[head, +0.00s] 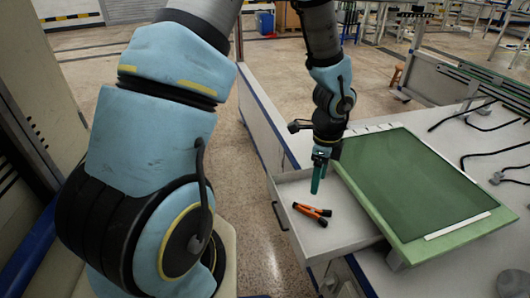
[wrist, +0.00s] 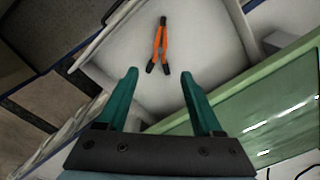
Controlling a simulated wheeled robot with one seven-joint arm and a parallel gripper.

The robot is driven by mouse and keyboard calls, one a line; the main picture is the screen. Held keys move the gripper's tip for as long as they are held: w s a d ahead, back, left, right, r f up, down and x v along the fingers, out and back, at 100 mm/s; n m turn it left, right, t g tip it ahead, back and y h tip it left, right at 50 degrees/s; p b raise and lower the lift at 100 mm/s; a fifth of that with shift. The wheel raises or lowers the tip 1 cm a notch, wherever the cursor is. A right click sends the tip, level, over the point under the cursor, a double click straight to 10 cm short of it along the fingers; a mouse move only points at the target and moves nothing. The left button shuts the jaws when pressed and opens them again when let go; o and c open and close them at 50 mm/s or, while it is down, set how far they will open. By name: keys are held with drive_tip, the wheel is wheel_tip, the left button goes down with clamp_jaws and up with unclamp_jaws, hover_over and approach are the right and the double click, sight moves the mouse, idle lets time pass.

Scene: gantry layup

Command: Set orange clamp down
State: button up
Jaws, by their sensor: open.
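The orange clamp (head: 312,211) has black tips and lies in an open white drawer (head: 345,230). In the wrist view the orange clamp (wrist: 160,45) lies flat on the drawer floor, beyond my fingertips. My gripper (head: 318,178) has teal fingers and hangs above the drawer, a little behind the clamp in the head view. In the wrist view my gripper (wrist: 157,75) is open, with nothing between its fingers. The clamp and the fingers are apart.
A green board (head: 420,185) lies on the workbench right of the drawer, with its near edge close to the drawer. Black cables (head: 490,155) lie on the bench at the right. The drawer floor around the clamp is bare.

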drive_tip(key=a+r+n, duration=0.4)
drive_tip(key=a+n, duration=0.4)
drive_tip(key=w+a+r+n+t, duration=0.1)
drive_tip(key=a+r+n, duration=0.4)
drive_tip(key=a+n, duration=0.2)
drive_tip(key=a+r+n, duration=0.5)
drive_tip(key=a+n, duration=0.3)
drive_tip(key=a, duration=0.2)
drive_tip(key=shift+w+a+r+n+t, duration=0.2)
drive_tip(key=shift+a+n+t, duration=0.1)
drive_tip(key=shift+a, duration=0.05)
drive_tip(key=shift+r, duration=0.1)
wheel_tip(320, 180, up, 5)
drive_tip(key=p, duration=0.4)
drive_tip(key=shift+f+p, duration=0.2)
drive_tip(key=shift+p, duration=0.2)
